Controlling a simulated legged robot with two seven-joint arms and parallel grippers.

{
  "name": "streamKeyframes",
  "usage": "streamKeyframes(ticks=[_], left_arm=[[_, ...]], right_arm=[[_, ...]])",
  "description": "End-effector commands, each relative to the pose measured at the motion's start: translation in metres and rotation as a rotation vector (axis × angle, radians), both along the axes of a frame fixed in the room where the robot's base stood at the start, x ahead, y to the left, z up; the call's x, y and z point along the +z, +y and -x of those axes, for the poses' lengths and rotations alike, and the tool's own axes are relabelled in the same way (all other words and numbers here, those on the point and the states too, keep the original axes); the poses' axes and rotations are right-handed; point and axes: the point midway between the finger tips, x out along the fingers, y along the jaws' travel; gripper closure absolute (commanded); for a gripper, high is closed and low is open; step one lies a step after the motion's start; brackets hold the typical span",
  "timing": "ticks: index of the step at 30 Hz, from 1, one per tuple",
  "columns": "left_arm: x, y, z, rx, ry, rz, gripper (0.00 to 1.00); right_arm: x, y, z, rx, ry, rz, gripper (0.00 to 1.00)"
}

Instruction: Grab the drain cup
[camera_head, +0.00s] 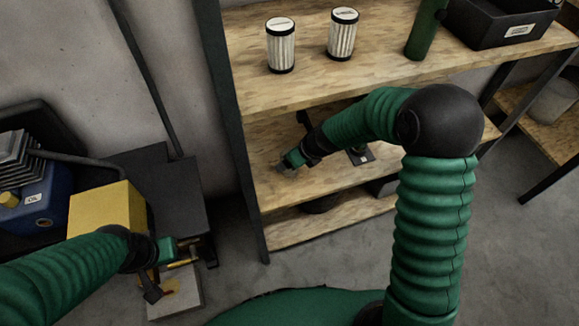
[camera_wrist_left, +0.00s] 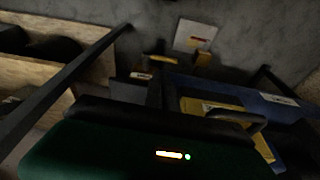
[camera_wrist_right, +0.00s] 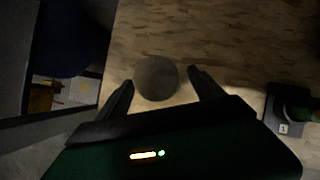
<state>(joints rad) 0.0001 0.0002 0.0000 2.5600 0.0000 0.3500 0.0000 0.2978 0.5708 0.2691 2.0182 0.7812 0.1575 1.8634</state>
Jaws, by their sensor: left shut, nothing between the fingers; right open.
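A round grey thing (camera_wrist_right: 156,77), which looks like the drain cup, is on the wooden middle shelf in the right wrist view. My right gripper (camera_wrist_right: 161,76) is open, with one finger on each side of it. It appears between the fingertips, but I cannot tell whether they touch it. In the head view my right gripper (camera_head: 289,166) reaches in over the middle shelf (camera_head: 340,176), and the cup is hard to make out there. My left gripper (camera_head: 186,257) is shut and empty at the lower left, beside a yellow box (camera_head: 106,209).
Two white filter canisters (camera_head: 281,46) (camera_head: 342,34), a green bottle (camera_head: 425,30) and a black bin (camera_head: 502,20) stand on the top shelf. A black-based object (camera_wrist_right: 290,112) is right of my right gripper. The shelf's dark upright (camera_head: 236,150) stands at its left.

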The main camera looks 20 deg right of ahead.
Motion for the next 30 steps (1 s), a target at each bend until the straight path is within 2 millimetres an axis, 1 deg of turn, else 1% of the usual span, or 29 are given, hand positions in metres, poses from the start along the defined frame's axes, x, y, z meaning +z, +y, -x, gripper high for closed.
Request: streamKeyframes(ticks=[3, 7, 9, 15, 17, 30], left_arm=[[-0.015, 0.000, 0.000, 0.000, 0.000, 0.000, 1.00], [-0.024, 0.000, 0.000, 0.000, 0.000, 0.000, 1.00], [-0.024, 0.000, 0.000, 0.000, 0.000, 0.000, 1.00], [-0.023, 0.000, 0.000, 0.000, 0.000, 0.000, 1.00], [-0.023, 0.000, 0.000, 0.000, 0.000, 0.000, 1.00], [-0.023, 0.000, 0.000, 0.000, 0.000, 0.000, 1.00]], right_arm=[[-0.022, 0.007, -0.010, 0.003, 0.001, 0.001, 0.22], [-0.039, 0.012, -0.020, 0.003, 0.001, 0.001, 0.22], [-0.042, 0.013, -0.023, 0.001, 0.000, 0.000, 0.22], [-0.040, 0.013, -0.024, 0.000, -0.001, 0.001, 0.22], [-0.040, 0.013, -0.024, 0.001, 0.000, 0.000, 0.29], [-0.041, 0.013, -0.023, 0.001, 0.000, 0.000, 0.87]])
